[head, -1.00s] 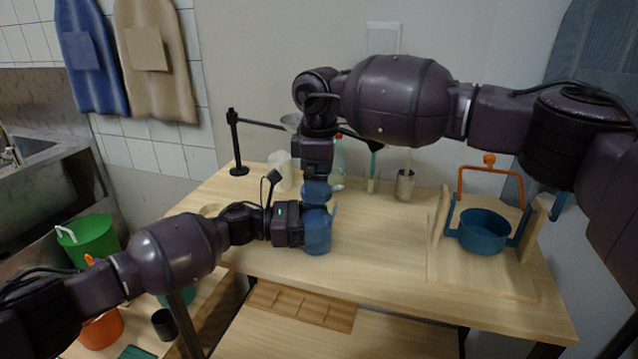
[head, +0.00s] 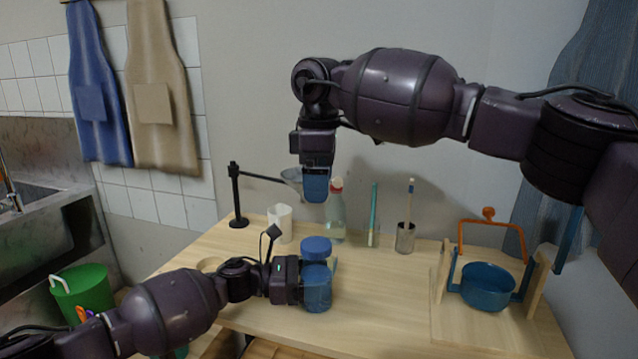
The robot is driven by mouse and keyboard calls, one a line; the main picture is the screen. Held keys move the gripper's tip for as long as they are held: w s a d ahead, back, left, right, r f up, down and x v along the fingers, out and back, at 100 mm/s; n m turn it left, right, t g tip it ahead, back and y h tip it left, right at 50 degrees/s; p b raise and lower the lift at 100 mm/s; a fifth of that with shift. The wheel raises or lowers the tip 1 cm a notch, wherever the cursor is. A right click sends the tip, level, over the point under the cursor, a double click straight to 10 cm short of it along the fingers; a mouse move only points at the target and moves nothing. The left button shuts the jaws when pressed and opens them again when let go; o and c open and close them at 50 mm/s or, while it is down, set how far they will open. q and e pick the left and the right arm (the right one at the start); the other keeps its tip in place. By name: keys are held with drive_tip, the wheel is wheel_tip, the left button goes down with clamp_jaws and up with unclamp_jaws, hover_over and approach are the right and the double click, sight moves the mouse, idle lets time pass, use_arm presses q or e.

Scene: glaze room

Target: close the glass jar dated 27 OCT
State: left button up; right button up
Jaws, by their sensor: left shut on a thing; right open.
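The glass jar (head: 319,304) stands upright on the wooden table, looking blue. Its date label cannot be read in this view. My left gripper (head: 318,283) reaches it from the left and is shut around its body, hiding part of it. A round blue lid (head: 316,248) sits on top of the jar and looks level. I cannot tell whether it is fully tight. My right gripper (head: 316,197) is open and empty, pointing down above the lid with a clear gap between.
Behind the jar stand a white cup (head: 280,222), a spray bottle (head: 336,213) and a metal cup with a brush (head: 404,237). A black stand (head: 236,200) is at the back left. A blue pot (head: 487,286) sits in a wooden frame at right. The table between is clear.

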use_arm(q)
drive_tip(key=o, duration=1.8)
drive_tip(key=shift+a, duration=0.15)
drive_tip(key=a, duration=1)
drive_tip(key=shift+s+a, duration=0.3)
drive_tip(key=shift+s, duration=0.05)
